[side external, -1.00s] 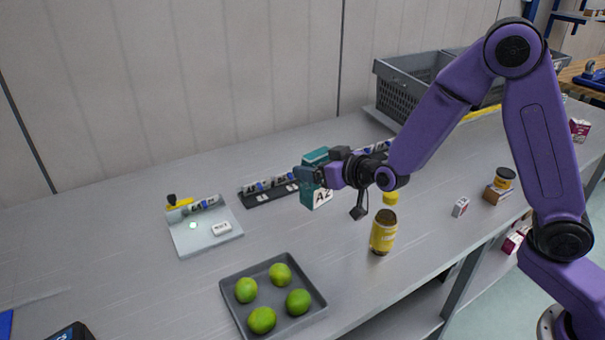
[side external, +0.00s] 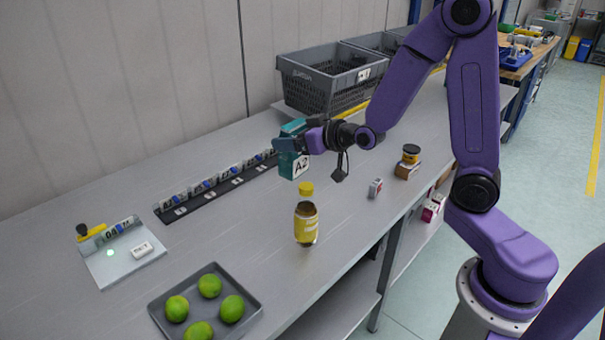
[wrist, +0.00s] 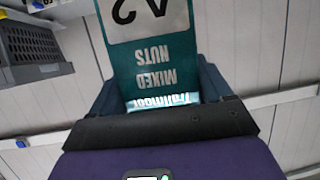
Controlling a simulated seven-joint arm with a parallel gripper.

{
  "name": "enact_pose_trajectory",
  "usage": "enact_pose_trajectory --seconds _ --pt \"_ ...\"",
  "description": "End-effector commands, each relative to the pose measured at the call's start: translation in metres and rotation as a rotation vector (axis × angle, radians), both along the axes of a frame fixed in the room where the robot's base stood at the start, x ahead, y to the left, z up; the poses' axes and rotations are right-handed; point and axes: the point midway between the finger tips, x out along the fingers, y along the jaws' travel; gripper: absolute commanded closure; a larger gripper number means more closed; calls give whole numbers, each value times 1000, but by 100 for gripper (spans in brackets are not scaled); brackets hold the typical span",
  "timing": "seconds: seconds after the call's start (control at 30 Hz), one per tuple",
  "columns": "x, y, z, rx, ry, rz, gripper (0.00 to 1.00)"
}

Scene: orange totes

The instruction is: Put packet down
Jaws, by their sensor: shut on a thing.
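The packet (side external: 297,165) is teal with a white "A2" label and is held in my gripper (side external: 290,146), above the grey table (side external: 240,210). In the wrist view the packet (wrist: 163,62) reads "MIXED NUTS", upside down in the picture, and fills the space between the fingers of my gripper (wrist: 165,100). The gripper is shut on the packet. In the side view the packet appears apart from the table, though its lower edge lies near the black strip and bottle in the picture.
A black strip (side external: 208,199) with several small labelled items runs along the back. A yellow bottle (side external: 306,226) stands in front. A grey tray (side external: 250,301) holds several limes. A scale-like plate (side external: 106,270) is at left. Grey crates (side external: 300,85) stand behind. A small box (side external: 375,188) is at right.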

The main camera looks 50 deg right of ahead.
Motion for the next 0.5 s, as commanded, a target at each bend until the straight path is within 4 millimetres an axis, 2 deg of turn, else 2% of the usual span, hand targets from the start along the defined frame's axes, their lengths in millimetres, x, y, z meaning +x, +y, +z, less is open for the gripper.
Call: enact_pose_trajectory --seconds 0.03,0.2,0.33,0.5 --pt "-1 -26 1 0 -2 -25 56" --pt "-9 -84 0 -2 4 -66 56" --pt "-17 -113 -1 -4 11 -86 56" --pt "-21 -129 -2 -5 16 -95 56"
